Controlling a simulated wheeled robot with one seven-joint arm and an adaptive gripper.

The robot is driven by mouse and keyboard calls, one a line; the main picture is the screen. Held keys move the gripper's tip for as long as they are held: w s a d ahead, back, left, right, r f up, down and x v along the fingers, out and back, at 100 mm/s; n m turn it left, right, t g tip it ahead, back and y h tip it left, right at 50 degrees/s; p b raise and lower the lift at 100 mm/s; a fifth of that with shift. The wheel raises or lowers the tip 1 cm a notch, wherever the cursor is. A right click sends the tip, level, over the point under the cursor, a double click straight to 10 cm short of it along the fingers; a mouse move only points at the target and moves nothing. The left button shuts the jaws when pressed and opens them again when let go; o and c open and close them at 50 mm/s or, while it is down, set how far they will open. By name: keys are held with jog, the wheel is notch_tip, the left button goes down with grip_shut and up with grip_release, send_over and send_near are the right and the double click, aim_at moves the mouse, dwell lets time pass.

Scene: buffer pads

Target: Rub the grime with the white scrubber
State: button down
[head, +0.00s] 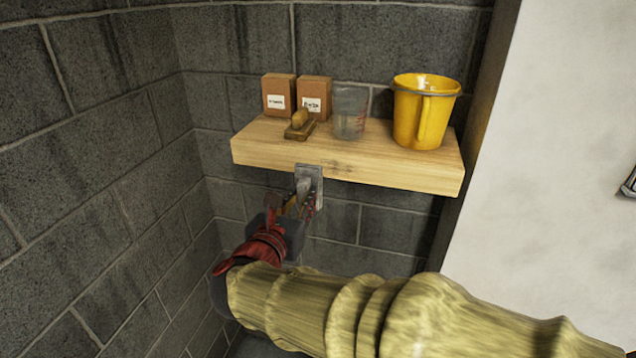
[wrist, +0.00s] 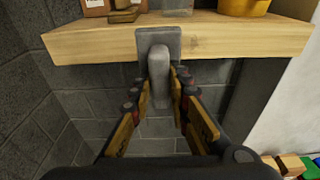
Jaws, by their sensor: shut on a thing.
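My gripper (wrist: 161,80) is shut on the handle of a pale grey tool, which looks like the white scrubber (wrist: 159,62). Its flat plate faces the front edge of the wooden shelf (wrist: 95,45) and overlaps it in view; I cannot tell if they touch. In the head view the scrubber (head: 309,172) stands upright at the shelf's front, with my gripper (head: 300,204) just below. Faint dark marks, possibly the grime (head: 338,167), show on the shelf's front face right of the plate. The plate hides the wood behind it.
On the shelf are two brown boxes (head: 279,94), a wooden brush (head: 299,128), a clear measuring cup (head: 349,112) and a yellow bucket (head: 422,115). A grey block wall (head: 100,190) closes the left side. Coloured blocks (wrist: 290,165) lie low at right.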

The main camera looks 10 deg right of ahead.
jog(key=shift+r+b+x, duration=0.15)
jog(key=shift+r+x, duration=0.05)
jog(key=shift+x, duration=0.95)
jog(key=shift+r+b+x, duration=0.15)
jog(key=shift+x, duration=1)
jog(key=shift+r+b+x, duration=0.15)
jog(key=shift+r+x, duration=0.05)
jog(key=shift+x, duration=0.95)
jog(key=shift+x, duration=1.1)
jog(key=shift+d+r, duration=0.15)
jog(key=shift+r, duration=0.1)
jog(key=s+d+b, duration=0.4)
jog(key=d, duration=0.6)
jog(key=w+a, duration=0.1)
jog(key=a, duration=0.2)
jog(key=w+a, duration=0.1)
jog(key=a, duration=0.2)
jog(key=w+a, duration=0.2)
jog(key=a, duration=0.2)
jog(key=shift+a+p, duration=0.1)
jog(key=shift+p, duration=0.25)
